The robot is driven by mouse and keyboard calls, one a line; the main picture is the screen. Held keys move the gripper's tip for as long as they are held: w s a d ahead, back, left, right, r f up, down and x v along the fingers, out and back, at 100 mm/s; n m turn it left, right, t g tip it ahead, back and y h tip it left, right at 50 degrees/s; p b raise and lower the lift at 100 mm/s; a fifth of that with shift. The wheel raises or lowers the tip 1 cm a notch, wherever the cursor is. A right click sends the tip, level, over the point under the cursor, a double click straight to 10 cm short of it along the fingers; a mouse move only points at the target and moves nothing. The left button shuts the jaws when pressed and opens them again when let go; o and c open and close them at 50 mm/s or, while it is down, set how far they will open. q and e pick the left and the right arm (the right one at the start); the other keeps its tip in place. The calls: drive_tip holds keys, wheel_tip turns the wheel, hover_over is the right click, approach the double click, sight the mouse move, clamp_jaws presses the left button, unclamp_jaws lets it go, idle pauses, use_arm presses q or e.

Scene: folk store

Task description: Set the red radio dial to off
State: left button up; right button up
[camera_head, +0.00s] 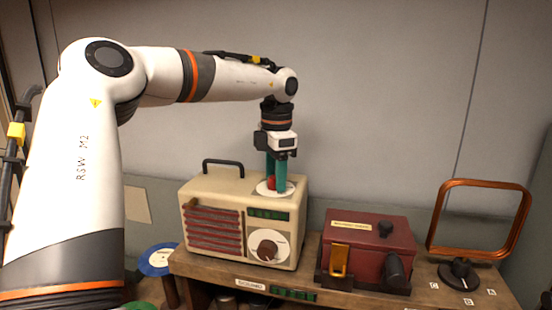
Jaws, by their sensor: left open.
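A cream radio (199,184) with a black handle stands on the wooden shelf. A large round dial (269,248) is on its front, low on the right. A small red knob (271,182) sits on a white disc on the radio's top. My left gripper (277,186) points straight down over this disc, its green fingers open on either side of the red knob. I cannot tell whether the fingers touch the knob. They partly cover it, and its setting cannot be read. My right gripper is not in view.
A dark red box (362,228) with a yellow latch stands right of the radio. Farther right is a copper loop antenna (436,222) on a black knob. A blue and white disc (157,260) is at the left. The grey wall is close behind.

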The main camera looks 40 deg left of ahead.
use_arm(q)
wheel_tip(320, 180, up, 7)
drive_tip(key=shift+d+f+b, duration=0.15)
drive_tip(key=shift+f+b, duration=0.05)
drive_tip(key=shift+b, duration=0.55)
drive_tip(key=shift+s+d+r+p, duration=0.1)
drive_tip(key=shift+r+p, duration=0.1)
drive_tip(key=shift+r, duration=1.1)
drive_tip(key=shift+s+r+p, duration=0.1)
drive_tip(key=shift+r+p, duration=0.05)
drive_tip(key=shift+r, duration=1.1)
